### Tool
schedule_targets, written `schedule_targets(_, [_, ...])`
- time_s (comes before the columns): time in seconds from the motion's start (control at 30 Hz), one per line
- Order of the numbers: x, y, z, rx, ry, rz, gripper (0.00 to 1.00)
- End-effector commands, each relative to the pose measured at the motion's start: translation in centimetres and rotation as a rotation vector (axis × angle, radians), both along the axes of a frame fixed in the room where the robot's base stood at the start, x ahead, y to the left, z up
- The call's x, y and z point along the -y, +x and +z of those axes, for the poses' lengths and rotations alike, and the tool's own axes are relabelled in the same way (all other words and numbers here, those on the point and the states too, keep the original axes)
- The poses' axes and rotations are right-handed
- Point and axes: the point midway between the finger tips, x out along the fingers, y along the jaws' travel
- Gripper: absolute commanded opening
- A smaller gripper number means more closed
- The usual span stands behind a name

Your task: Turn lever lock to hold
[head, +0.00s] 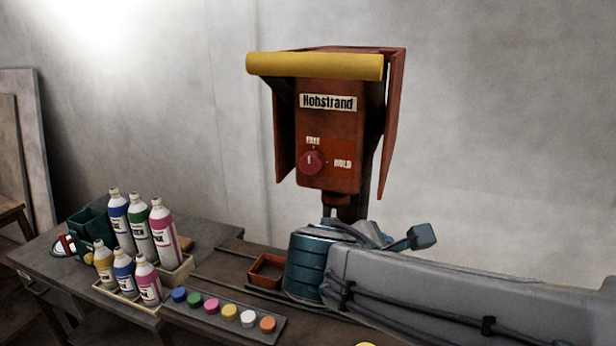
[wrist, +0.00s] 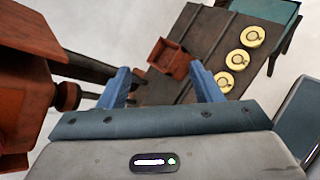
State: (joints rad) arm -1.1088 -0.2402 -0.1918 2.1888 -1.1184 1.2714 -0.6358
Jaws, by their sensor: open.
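The lever lock is a round dark red knob (head: 311,162) on the front of the red machine head (head: 329,120) marked "Hobstrand". Its pale mark points up toward the word FREE; HOLD is printed to its right. My gripper (wrist: 161,84) shows in the wrist view with its two blue fingers spread and nothing between them. The red machine (wrist: 25,95) stands at the left of that view, with a round dark red part jutting from it; I cannot tell if that part is the knob. In the head view my arm lies below the machine head, and the fingers cannot be made out clearly.
A bench (head: 215,262) holds several paint bottles in pale trays, a strip of coloured pots (head: 228,313), a green container (head: 88,232) and a small red-brown bin (head: 267,271). Yellow round discs (wrist: 253,36) show in the wrist view. The space before the knob looks clear.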

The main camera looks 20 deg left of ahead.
Motion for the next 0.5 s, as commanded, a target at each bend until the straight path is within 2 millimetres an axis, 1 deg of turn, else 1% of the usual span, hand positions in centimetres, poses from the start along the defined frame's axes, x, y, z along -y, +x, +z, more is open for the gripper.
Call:
schedule_targets(0.03, [-2.4, 0.0, 0.8, 0.036, -0.071, 0.088, 0.59])
schedule_targets(0.17, [-7.6, -0.4, 3.8, 0.15, -0.253, 0.27, 0.59])
schedule_targets(0.2, [-9.1, -0.7, 4.7, 0.187, -0.301, 0.317, 0.59])
schedule_targets(0.3, [-12.6, -1.9, 6.8, 0.277, -0.404, 0.411, 0.59])
schedule_targets(0.4, [-15.1, -3.2, 8.4, 0.349, -0.477, 0.475, 0.59])
schedule_targets(0.5, [-16.7, -4.1, 9.5, 0.398, -0.521, 0.51, 0.59])
